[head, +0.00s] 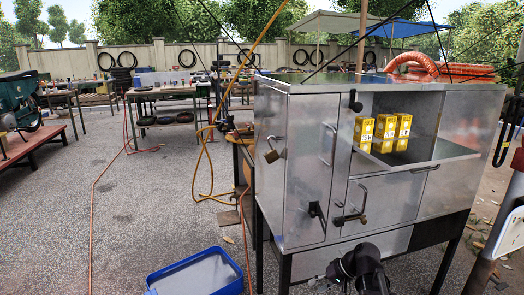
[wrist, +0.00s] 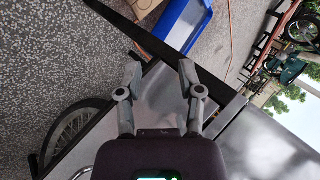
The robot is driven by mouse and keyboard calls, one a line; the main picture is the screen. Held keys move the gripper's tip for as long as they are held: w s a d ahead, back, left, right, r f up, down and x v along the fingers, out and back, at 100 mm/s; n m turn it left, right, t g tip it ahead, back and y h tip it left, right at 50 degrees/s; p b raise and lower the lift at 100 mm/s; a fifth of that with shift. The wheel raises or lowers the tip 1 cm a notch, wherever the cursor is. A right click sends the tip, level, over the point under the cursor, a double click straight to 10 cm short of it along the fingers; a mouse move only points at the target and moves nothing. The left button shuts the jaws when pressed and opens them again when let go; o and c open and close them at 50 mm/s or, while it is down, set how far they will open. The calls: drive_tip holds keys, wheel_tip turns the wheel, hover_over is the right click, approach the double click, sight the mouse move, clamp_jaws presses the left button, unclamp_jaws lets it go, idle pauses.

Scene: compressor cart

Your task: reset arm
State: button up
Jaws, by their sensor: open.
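My gripper (wrist: 159,75) shows in the wrist view with its two grey fingers spread apart and nothing between them. Beyond the fingers are a metal surface, a blue bin (wrist: 183,27) and the gravel ground. In the head view a dark part of my arm (head: 362,268) rises at the bottom edge, in front of the lower part of the metal cart (head: 305,150). I cannot make out the fingertips there, nor whether the arm touches the cart.
Yellow boxes (head: 384,133) stand in the cart's open compartment. The blue bin (head: 196,275) sits on the ground left of the cart. Open gravel (head: 130,215) lies further left, crossed by a cable.

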drive_tip(key=s+f+n+g+h+p, duration=0.1)
drive_tip(key=s+f+g+h+p, duration=0.1)
drive_tip(key=s+h, duration=0.65)
wheel_tip(320, 180, up, 38)
drive_tip(key=p, duration=3.7)
drive_tip(key=shift+a+f+y+p, duration=0.15)
drive_tip(key=shift+a+y+p, duration=0.15)
drive_tip(key=shift+y+p, duration=0.1)
